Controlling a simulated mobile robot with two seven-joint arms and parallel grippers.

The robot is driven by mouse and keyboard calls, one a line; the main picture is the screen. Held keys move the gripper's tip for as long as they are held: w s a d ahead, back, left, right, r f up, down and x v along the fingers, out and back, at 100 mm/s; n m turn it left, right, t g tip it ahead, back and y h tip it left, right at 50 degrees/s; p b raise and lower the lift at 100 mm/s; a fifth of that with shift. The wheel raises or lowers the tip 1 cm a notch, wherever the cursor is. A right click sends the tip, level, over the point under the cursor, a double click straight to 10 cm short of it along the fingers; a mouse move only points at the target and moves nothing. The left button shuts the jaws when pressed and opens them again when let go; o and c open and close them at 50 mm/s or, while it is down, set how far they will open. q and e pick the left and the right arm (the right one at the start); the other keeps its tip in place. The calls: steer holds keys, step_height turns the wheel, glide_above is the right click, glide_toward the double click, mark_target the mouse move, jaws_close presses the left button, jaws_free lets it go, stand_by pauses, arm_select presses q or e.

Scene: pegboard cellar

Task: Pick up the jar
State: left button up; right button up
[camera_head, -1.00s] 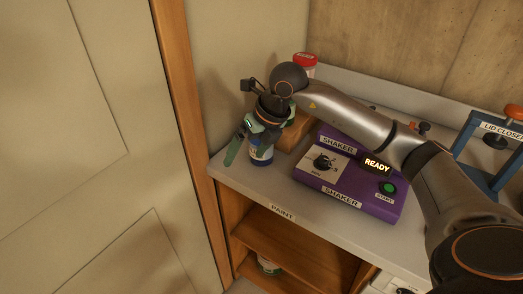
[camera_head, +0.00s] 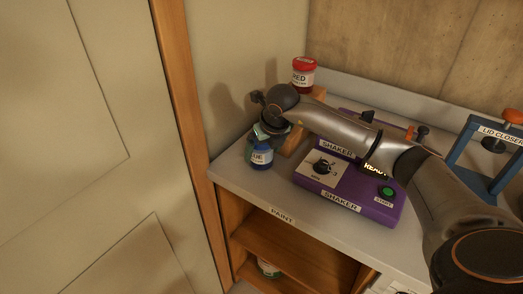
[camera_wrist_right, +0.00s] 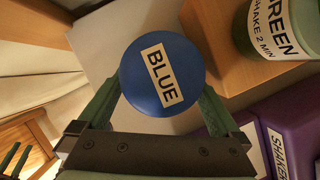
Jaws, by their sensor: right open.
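A blue jar (camera_head: 262,158) stands on the grey counter near its left front corner. In the right wrist view its round blue lid (camera_wrist_right: 160,72) with a "BLUE" label fills the middle. My right gripper (camera_wrist_right: 161,92) is open, with one green finger on each side of the lid. I cannot tell whether the fingers touch it. In the head view my right gripper (camera_head: 257,143) is at the blue jar, largely hidden by my wrist. A red jar (camera_head: 303,74) stands behind. A green jar (camera_wrist_right: 280,30) marked "SHAKE 2 MIN" shows in the wrist view.
A wooden block (camera_wrist_right: 235,60) stands close beside the blue jar. A purple shaker (camera_head: 345,197) sits to the right, under my right arm. A blue lid closer (camera_head: 467,140) stands farther right. A wall (camera_head: 240,60) rises behind the jar.

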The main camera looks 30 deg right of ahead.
steer(key=shift+x, duration=1.25)
steer(key=shift+w, duration=0.1)
steer(key=c, duration=1.5)
steer(key=shift+r, duration=0.1)
steer(key=shift+c, duration=0.2)
